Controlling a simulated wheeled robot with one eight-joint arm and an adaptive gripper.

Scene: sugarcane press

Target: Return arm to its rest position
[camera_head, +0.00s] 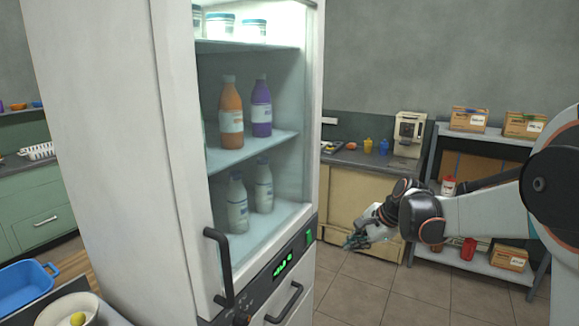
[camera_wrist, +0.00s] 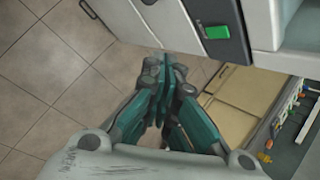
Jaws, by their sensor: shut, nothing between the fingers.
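My gripper (camera_head: 355,241) is at the end of my arm, which reaches in from the right in the head view. It hangs in free space in front of the beige cabinet and to the right of the fridge. In the wrist view my gripper (camera_wrist: 160,68) shows its teal fingers pressed together, with nothing between them. The tiled floor lies below it.
A white fridge (camera_head: 110,130) with bottles on its shelves stands left of my gripper; its handle (camera_head: 218,262) sticks out. A beige cabinet (camera_head: 350,200) stands behind. A grey shelf rack (camera_head: 470,264) with boxes is at right. Floor (camera_head: 400,290) in front is clear.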

